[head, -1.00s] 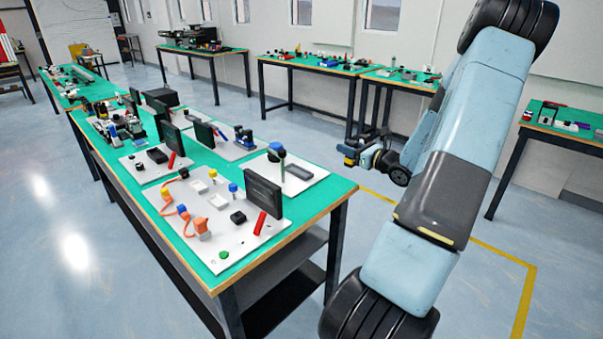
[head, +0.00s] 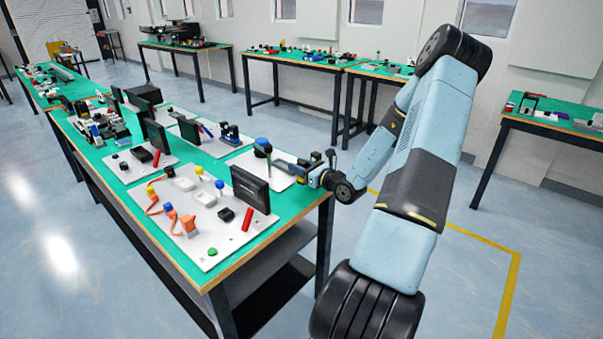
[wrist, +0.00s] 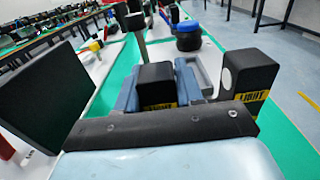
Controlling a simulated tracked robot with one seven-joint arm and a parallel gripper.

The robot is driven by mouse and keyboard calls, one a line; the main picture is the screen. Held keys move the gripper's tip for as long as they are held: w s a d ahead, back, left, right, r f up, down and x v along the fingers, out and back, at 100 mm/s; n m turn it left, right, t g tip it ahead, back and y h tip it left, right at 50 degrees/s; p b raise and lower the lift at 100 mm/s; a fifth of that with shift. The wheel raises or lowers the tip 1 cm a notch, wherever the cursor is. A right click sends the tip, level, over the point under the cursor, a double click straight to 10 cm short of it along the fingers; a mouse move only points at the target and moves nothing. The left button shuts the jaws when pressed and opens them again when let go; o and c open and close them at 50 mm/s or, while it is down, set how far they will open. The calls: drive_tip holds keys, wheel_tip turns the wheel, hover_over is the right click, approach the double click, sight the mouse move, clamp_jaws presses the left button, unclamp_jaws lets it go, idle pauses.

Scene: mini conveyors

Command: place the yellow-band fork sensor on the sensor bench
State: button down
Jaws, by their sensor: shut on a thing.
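The yellow-band fork sensor (wrist: 248,82) is black with yellow lettered bands. Two black blocks show in the wrist view, one between my fingers and one to the right; their join is hidden. My gripper (wrist: 157,88) is shut on it. In the head view my gripper (head: 308,171) is at the right edge of the near green-topped bench (head: 262,237), beside a white plate (head: 280,181). The sensor is too small there to make out clearly. I cannot tell whether it touches anything below.
A dark upright panel (head: 251,189) stands nearer, left of my gripper. A front white board (head: 212,238) carries coloured buttons and orange cable. Open floor lies to the right.

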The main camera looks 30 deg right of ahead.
drive_tip(key=shift+d+f, duration=0.1)
drive_tip(key=shift+f, duration=1.2)
drive_tip(key=shift+f, duration=0.1)
drive_tip(key=c, duration=0.7)
unclamp_jaws()
